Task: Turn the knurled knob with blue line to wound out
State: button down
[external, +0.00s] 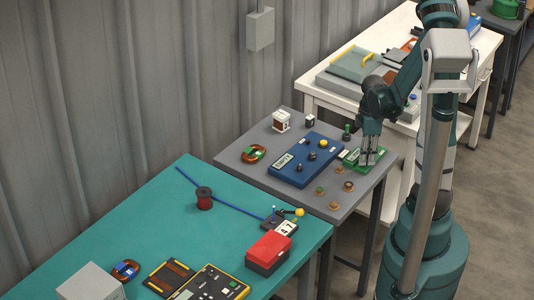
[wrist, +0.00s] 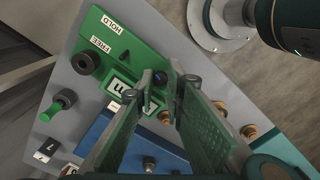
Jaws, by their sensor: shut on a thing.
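A green panel (wrist: 122,62) carries white labels reading HOLD and FREE, upside down in the wrist view. A small dark knob (wrist: 159,78) with a bluish tint shows between my fingertips; most of it is hidden and I cannot make out its line. My gripper (wrist: 162,76) points down at the panel and is shut on this knob. In the external view my gripper (external: 369,160) stands over the green panel (external: 350,158) at the right of the grey table, and the knob is hidden there. A separate black round knob (wrist: 85,62) sits by the panel's labelled side.
A blue panel (external: 304,160) with several knobs lies left of the green one. A green-topped dark knob (wrist: 60,101) stands nearby. Several brass-coloured pieces (external: 334,205) stand at the grey table's front. A teal table (external: 140,222) holds a red box (external: 269,252).

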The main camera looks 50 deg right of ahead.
jog(key=m, duration=0.3)
jog(key=shift+m+b, duration=0.3)
jog(key=shift+b, duration=0.1)
jog(key=shift+m+b, duration=0.3)
jog(key=shift+m, duration=1.5)
jog(key=c, duration=2.7)
grip_release()
jog(key=shift+o, duration=0.2)
jog(key=shift+r, duration=0.15)
notch_tip(320, 180, up, 12)
jog(key=shift+o, duration=0.7)
